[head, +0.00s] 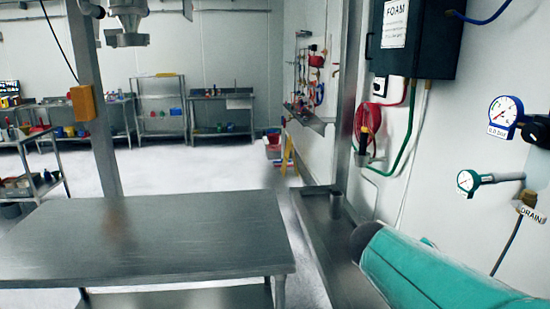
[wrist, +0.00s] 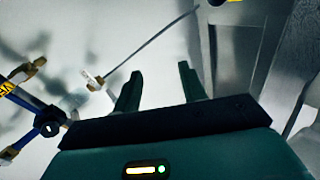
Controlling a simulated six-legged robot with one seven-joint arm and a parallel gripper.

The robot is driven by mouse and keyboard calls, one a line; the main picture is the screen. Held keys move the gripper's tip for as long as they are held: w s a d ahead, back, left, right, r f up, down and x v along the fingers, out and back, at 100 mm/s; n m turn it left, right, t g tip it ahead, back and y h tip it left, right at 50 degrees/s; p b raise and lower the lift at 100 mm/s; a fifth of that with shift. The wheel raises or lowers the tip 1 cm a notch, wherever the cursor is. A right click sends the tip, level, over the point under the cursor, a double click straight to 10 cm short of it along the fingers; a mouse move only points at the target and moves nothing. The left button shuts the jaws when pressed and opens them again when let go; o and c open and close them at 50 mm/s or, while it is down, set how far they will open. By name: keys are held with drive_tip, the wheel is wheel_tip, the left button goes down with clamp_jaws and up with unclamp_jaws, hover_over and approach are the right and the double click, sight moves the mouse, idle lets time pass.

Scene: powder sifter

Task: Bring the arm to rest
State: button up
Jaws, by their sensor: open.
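My gripper (wrist: 160,82) shows in the wrist view with two dark green fingers apart and nothing between them. It is open and empty. Behind the fingers is a pale wall, with a thin dark hose (wrist: 150,40) running at a slant beyond the left finger. In the head view a teal part of my arm is at the lower right, close to the right wall. My gripper's fingers are not seen in the head view.
A bare steel table (head: 150,235) stands at the front left. A steel post (head: 348,100) rises near the right wall. Open floor (head: 190,178) lies behind the table.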

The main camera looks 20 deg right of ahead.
drive_tip(key=s+a+f+n+t+y, duration=0.1)
drive_tip(key=a+y, duration=0.4)
drive_tip(key=a, duration=0.8)
drive_tip(key=a+f+n+t+y, duration=0.1)
drive_tip(key=a+t+y, duration=0.3)
drive_tip(key=a, duration=1)
drive_tip(key=shift+s+a+f+t+y, duration=0.25)
drive_tip(key=shift+s+f+t+y, duration=0.1)
drive_tip(key=shift+f+y, duration=0.3)
